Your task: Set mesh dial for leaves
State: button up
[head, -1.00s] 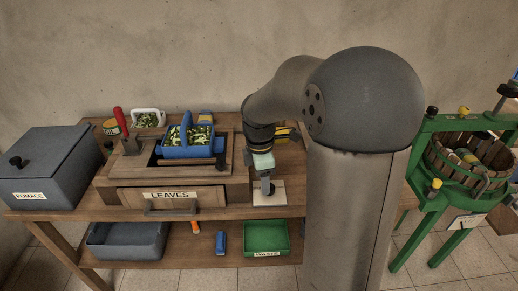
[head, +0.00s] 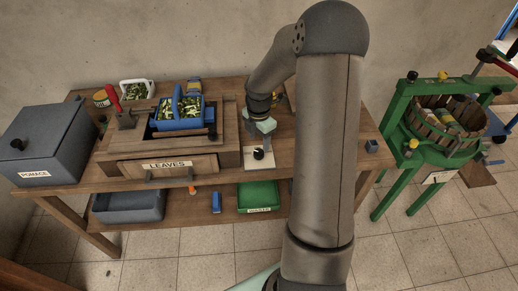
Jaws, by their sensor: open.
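A white plate (head: 253,164) with a small black knob (head: 259,154) is on the front of the bench, just right of the wooden box; it looks like the dial. Its markings are too small to read. My gripper (head: 261,141) is open and points down just behind and above the knob. I cannot tell whether it touches the knob. The wooden box (head: 222,158) has a drawer front labelled LEAVES (head: 167,165).
A blue basket of leaves (head: 180,124) sits on the wooden box, with a red-handled lever (head: 114,97) to its left. A grey POMACE bin (head: 50,140) stands at far left. A green tray (head: 259,196) is on the lower shelf. A green press (head: 400,130) stands at right.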

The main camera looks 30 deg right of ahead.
aim_at(259, 152)
notch_tip(259, 152, down, 6)
jog(key=shift+f, duration=0.1)
jog(key=c, duration=1)
